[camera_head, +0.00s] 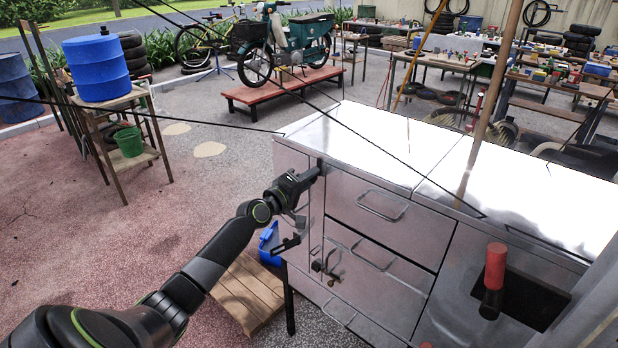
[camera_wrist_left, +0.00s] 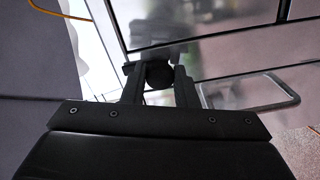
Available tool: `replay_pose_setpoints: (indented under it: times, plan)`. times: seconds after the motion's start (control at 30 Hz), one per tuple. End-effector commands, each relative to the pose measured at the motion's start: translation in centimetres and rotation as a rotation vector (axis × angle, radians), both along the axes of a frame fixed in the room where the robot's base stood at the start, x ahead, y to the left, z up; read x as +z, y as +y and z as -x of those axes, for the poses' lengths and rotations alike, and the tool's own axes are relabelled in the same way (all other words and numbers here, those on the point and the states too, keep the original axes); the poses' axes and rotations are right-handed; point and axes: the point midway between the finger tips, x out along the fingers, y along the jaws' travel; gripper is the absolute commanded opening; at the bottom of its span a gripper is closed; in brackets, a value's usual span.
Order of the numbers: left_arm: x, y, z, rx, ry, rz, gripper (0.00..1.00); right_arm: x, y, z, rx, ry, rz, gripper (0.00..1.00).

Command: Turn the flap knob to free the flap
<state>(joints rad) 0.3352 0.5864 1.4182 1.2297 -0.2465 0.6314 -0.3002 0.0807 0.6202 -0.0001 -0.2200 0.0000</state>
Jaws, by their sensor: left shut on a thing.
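The flap knob (camera_wrist_left: 159,74) is a dark round piece in the left wrist view, sitting against the metal front of the cart. My left gripper (camera_wrist_left: 160,84) is shut on it, with one finger on each side. In the head view my left gripper (camera_head: 312,176) reaches the upper left corner of the steel cart (camera_head: 390,215), just below its top edge. The gripper hides the knob there. I cannot tell how far the knob is turned, or which panel edge is the flap's. My right gripper is in neither view.
The cart has drawers with bar handles (camera_head: 381,206) and a shiny top (camera_head: 375,140). A red-and-black handle (camera_head: 495,268) stands at the right. A small valve (camera_head: 325,267) sits low on the front.

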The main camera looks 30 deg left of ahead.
Motion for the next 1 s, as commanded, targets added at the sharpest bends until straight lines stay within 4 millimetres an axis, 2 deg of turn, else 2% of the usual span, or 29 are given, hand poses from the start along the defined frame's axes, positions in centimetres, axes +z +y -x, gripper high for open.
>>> replay_pose_setpoints:
  times: [0.67, 0.7, 0.83, 1.0]
  plan:
    - [-0.11, 0.02, 0.03, 0.000, 0.010, 0.058, 0.04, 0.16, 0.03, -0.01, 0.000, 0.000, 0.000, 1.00]
    - [-0.11, 0.02, 0.03, 0.000, 0.010, 0.058, 0.32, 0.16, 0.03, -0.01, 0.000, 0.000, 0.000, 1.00]
    - [-0.08, 0.02, 0.02, 0.000, 0.009, 0.057, 0.48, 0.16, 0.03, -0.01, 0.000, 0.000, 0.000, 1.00]
    - [-0.05, 0.01, 0.01, 0.000, 0.009, 0.056, 0.48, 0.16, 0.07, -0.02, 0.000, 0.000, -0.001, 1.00]
